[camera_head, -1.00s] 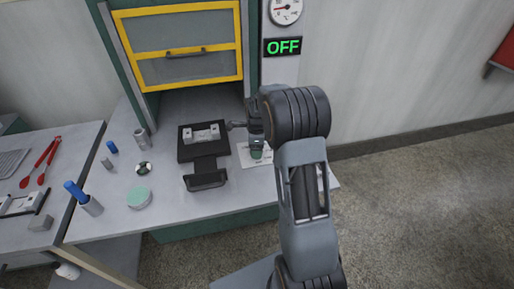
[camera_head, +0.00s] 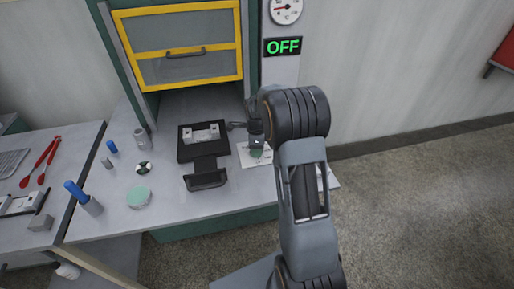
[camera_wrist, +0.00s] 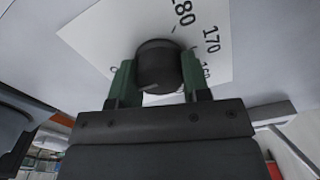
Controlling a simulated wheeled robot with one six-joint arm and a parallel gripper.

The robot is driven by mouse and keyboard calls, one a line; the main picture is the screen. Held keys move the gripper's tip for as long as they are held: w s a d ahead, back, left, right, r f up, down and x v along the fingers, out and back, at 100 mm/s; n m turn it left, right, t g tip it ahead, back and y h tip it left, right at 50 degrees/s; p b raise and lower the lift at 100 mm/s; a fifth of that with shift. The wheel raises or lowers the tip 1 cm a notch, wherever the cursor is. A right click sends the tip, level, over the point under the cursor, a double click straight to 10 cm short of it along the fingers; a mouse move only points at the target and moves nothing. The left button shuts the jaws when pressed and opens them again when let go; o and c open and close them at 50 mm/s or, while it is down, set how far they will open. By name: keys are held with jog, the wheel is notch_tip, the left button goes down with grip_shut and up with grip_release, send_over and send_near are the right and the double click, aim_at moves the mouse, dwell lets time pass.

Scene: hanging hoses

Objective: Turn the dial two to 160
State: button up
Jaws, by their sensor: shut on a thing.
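The dial (camera_wrist: 158,62) is a dark round knob on a white sheet with printed numbers (camera_wrist: 205,35). In the wrist view I read 180 and 170, and a partly covered number that looks like 160 beside the right finger. A light line shows on the knob's near, lower side. My gripper (camera_wrist: 157,78) has its green fingers against the left and right of the knob, shut on it. In the head view my gripper (camera_head: 257,140) stands over the white sheet (camera_head: 246,159) and hides the dial. I cannot tell the dial's exact setting.
A black fixture (camera_head: 204,156) stands just left of my gripper. A blue-capped vial, a round green-topped container (camera_head: 139,196) and a black-and-white disc (camera_head: 144,168) lie further left. A yellow-framed sash (camera_head: 180,50) is above. A display (camera_head: 283,47) reads OFF.

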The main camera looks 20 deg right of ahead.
jog(key=n, duration=0.6)
jog(key=shift+n, duration=0.4)
jog(key=n, duration=0.6)
jog(key=shift+w+b, duration=0.1)
jog(key=shift+b, duration=0.25)
jog(key=n, duration=0.7)
jog(key=shift+n, duration=0.3)
jog(key=n, duration=0.6)
jog(key=shift+a, duration=0.1)
jog(key=shift+n, duration=0.3)
